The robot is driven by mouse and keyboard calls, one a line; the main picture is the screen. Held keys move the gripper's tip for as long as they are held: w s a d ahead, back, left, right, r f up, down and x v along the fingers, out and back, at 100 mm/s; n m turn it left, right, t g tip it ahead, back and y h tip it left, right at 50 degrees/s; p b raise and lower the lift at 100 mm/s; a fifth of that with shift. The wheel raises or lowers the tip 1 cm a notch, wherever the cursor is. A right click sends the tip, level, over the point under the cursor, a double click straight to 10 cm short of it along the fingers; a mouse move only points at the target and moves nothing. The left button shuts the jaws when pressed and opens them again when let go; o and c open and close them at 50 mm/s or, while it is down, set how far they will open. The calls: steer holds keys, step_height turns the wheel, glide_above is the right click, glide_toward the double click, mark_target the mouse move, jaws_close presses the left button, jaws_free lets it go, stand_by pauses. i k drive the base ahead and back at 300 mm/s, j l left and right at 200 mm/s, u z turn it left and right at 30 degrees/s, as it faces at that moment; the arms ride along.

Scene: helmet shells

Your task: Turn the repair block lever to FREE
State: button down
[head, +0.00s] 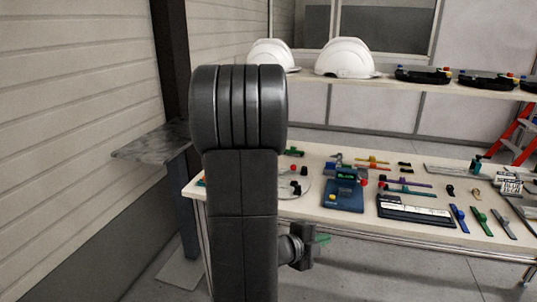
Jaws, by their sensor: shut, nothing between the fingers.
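A blue block (342,196) lies on the near table, right of my arm, with a dark upper part, a green patch, a small yellow part and a red knob (363,183). It may be the repair block. I cannot tell which part is its lever, and no FREE marking is readable. My gripper (321,240) shows only in part, as a dark bracket with green tips beside my arm, low in front of the table's front edge. It appears shut and empty, apart from the block. My arm hides the table's left part.
The table (400,222) also holds a black and white panel (415,207), a clear disc (300,187) and several coloured tools. White helmet shells (345,58) stand on a back shelf. A grey side stand (155,143) is at left, a red ladder (520,130) at right.

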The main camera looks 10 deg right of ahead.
mark_target(293, 167)
steer(key=i+u, duration=0.15)
steer(key=i, duration=0.45)
steer(key=i+l+u, duration=0.15)
steer(key=i, duration=0.4)
